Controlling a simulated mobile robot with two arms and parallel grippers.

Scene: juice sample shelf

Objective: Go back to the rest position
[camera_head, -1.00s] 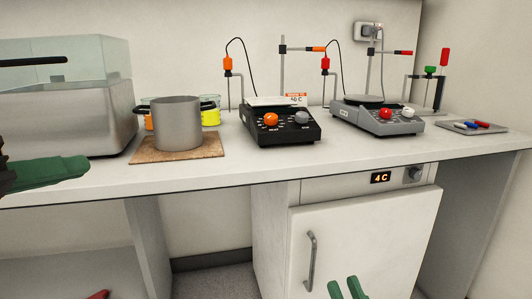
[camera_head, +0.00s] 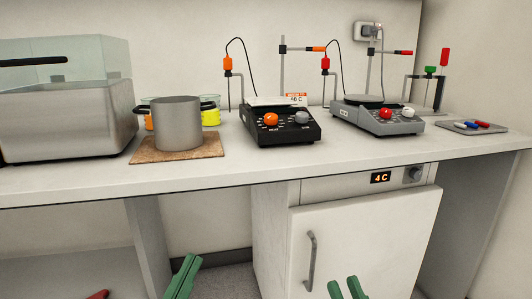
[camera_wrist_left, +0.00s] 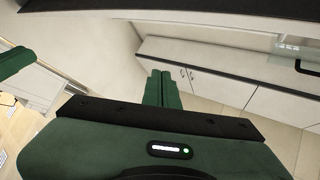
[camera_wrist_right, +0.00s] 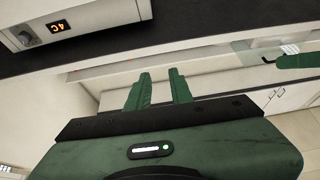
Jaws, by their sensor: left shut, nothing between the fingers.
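My left gripper (camera_head: 184,277) is at the lower middle of the head view, below the bench's front edge and in front of the opening beside the fridge. Its green fingers are together and empty, as the left wrist view (camera_wrist_left: 162,88) also shows. My right gripper (camera_head: 345,288) is at the bottom of the head view, in front of the fridge door. Its fingers are apart with nothing between them, as the right wrist view (camera_wrist_right: 158,88) shows. Both grippers are clear of the bench top.

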